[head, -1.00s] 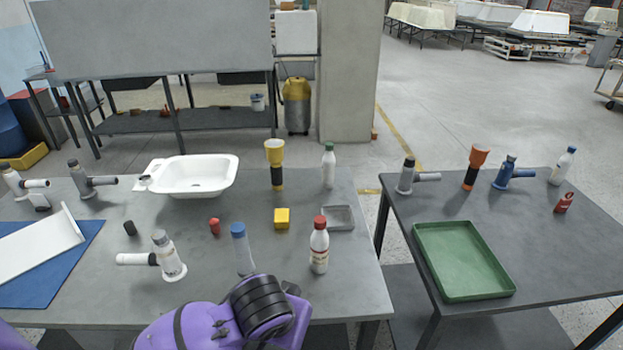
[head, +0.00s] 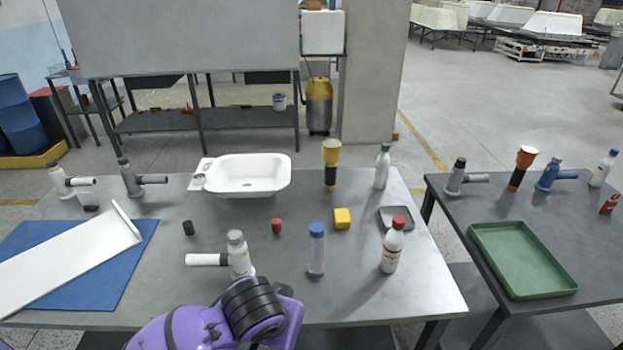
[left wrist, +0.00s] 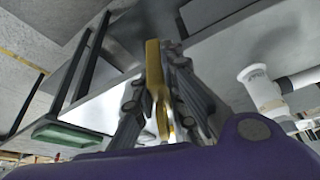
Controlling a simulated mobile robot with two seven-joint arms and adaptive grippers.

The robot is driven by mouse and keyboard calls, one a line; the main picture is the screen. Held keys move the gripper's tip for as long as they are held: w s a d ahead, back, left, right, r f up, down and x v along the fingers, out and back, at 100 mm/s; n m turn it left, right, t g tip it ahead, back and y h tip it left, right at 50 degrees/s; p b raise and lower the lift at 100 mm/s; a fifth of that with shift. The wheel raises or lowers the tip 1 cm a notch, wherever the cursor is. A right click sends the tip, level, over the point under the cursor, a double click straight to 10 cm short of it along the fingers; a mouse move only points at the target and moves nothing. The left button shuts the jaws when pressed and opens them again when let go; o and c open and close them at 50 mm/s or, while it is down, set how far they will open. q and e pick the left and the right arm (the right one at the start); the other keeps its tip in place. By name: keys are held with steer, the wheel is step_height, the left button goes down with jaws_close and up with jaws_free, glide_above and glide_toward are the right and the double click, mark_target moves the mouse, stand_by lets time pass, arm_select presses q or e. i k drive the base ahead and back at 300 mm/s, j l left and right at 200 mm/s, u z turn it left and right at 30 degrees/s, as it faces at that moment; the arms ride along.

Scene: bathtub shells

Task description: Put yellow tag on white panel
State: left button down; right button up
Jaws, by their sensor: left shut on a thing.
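In the left wrist view, my left gripper (left wrist: 160,85) is shut on the yellow tag (left wrist: 153,62), a flat yellow strip between its fingers. In the head view my purple arm crosses the bottom edge, and neither the gripper nor the tag shows there. The white panel (head: 65,260) is a long white board with a raised lip at its right end. It lies at the left of the near table, on a blue mat (head: 120,277). My right gripper is not in view.
The grey table (head: 350,285) holds a white pipe fitting (head: 239,255), a blue-capped bottle (head: 316,255), a red-capped bottle (head: 392,247), a yellow cube (head: 342,218) and a white basin (head: 252,177). A green tray (head: 520,262) lies on the right table. Bare tabletop lies right of the mat.

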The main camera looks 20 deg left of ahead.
mark_target(60, 258)
steer(key=j+u, duration=0.2)
steer(key=j, duration=1.65)
steer(key=i+j, duration=0.1)
steer(key=j, duration=1.15)
steer(key=i+u, duration=0.05)
